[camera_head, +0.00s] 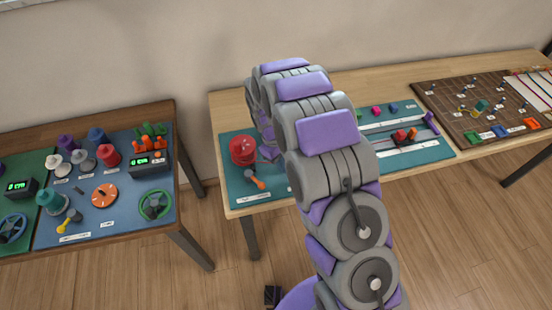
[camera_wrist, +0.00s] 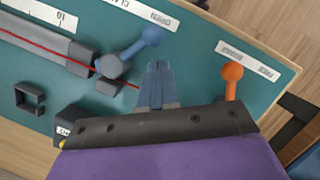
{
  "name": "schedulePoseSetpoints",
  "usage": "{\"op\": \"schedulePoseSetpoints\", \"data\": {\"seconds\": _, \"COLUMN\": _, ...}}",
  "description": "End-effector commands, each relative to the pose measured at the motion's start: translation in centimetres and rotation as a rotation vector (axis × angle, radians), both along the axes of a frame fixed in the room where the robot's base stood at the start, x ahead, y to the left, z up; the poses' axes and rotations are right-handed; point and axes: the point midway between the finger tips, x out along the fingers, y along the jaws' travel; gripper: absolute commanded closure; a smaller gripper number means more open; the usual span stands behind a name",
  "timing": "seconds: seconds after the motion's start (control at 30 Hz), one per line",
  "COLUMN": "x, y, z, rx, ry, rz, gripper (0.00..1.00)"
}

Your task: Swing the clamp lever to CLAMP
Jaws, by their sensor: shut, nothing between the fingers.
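In the wrist view, a lever with a blue ball knob (camera_wrist: 152,36) leans up and right from a grey pivot block (camera_wrist: 113,68). It appears to be the clamp lever. A white label near the top edge (camera_wrist: 110,3) is cut off and partly reads "CLA". My gripper (camera_wrist: 157,66) is shut and empty. In the picture, its fingertips are just below the knob, apart from it as far as I can tell. In the head view my arm hides the gripper.
In the wrist view, an orange-knobbed peg (camera_wrist: 231,80) stands right of my gripper. A red cord (camera_wrist: 45,48) runs along a grey rail (camera_wrist: 68,46) into the pivot block. A dark square bracket (camera_wrist: 29,98) lies left. The teal board (camera_wrist: 200,75) is bare between knob and peg.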

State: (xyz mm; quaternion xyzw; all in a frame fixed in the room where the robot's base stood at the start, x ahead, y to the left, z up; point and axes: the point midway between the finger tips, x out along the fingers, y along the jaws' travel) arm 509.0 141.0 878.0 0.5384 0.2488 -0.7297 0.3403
Motion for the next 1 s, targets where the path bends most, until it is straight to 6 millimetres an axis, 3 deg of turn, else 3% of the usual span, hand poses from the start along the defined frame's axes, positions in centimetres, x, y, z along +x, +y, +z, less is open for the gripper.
{"op": "schedulePoseSetpoints", "data": {"seconds": 0.2, "x": -0.69, "y": -0.83, "z": -0.27, "rx": 0.0, "ry": 0.005, "rz": -0.001, "gripper": 1.0}}
{"op": "schedulePoseSetpoints", "data": {"seconds": 1.0, "x": -0.86, "y": -1.03, "z": -0.11, "rx": 0.001, "ry": 0.001, "rz": 0.071, "gripper": 1.0}}
